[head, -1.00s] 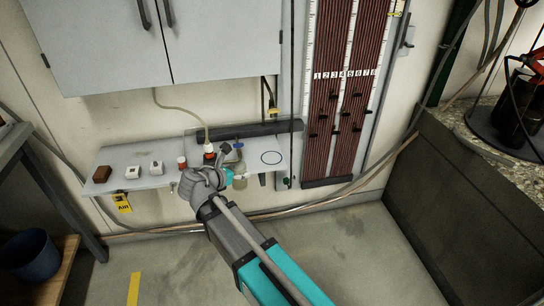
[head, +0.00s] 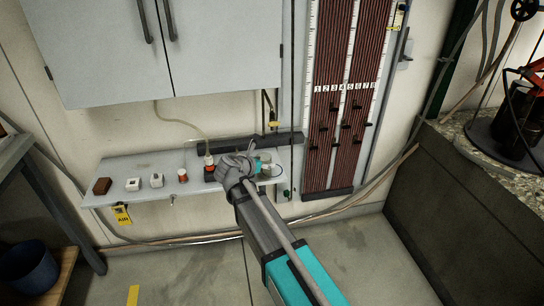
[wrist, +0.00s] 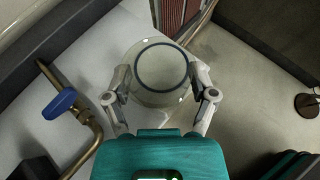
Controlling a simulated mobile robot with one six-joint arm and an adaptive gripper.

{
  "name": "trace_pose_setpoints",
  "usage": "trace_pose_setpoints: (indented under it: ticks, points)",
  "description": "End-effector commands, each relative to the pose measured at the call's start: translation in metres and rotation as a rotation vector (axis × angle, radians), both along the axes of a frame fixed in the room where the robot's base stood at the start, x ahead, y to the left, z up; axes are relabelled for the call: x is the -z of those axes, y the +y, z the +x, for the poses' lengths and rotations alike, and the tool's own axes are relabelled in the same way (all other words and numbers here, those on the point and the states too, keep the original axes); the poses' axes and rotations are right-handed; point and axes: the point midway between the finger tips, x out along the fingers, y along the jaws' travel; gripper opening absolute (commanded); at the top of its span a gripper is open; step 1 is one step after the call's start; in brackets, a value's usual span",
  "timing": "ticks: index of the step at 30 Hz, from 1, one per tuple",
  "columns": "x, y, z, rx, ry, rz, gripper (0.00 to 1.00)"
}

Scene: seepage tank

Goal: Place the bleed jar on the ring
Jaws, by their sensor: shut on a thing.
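The bleed jar (wrist: 150,98) is a clear glass jar, held between the two fingers of my gripper (wrist: 163,92) in the wrist view. A dark circle shows within the jar's outline there, apparently the ring seen through the glass. In the head view my gripper (head: 262,164) is over the right end of the shelf, and my wrist hides most of the jar. The ring (head: 278,171), a thin dark circle on the shelf, shows only in part just right of the gripper. I cannot tell whether the jar touches the shelf.
The shelf (head: 143,168) carries a brown block (head: 102,186), two small white devices and a red-and-white container (head: 183,175) at left. A brass pipe with a blue valve handle (wrist: 60,104) is left of the jar. The manometer board (head: 340,120) stands close at right.

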Motion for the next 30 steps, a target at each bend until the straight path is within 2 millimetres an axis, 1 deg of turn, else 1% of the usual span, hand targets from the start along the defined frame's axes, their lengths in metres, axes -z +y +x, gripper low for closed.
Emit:
trace_pose_setpoints:
  ticks: [13,17,24,26,30]
  points:
    - [0.0,-0.002,0.004,0.0,0.0,0.0,0.27]
    - [0.0,-0.008,0.014,0.001,0.0,0.0,0.27]
    - [0.0,-0.023,0.039,0.001,0.0,0.0,0.27]
    - [0.0,-0.025,0.042,0.0,0.0,0.001,0.27]
    - [0.003,-0.025,0.041,-0.001,0.0,0.0,0.27]
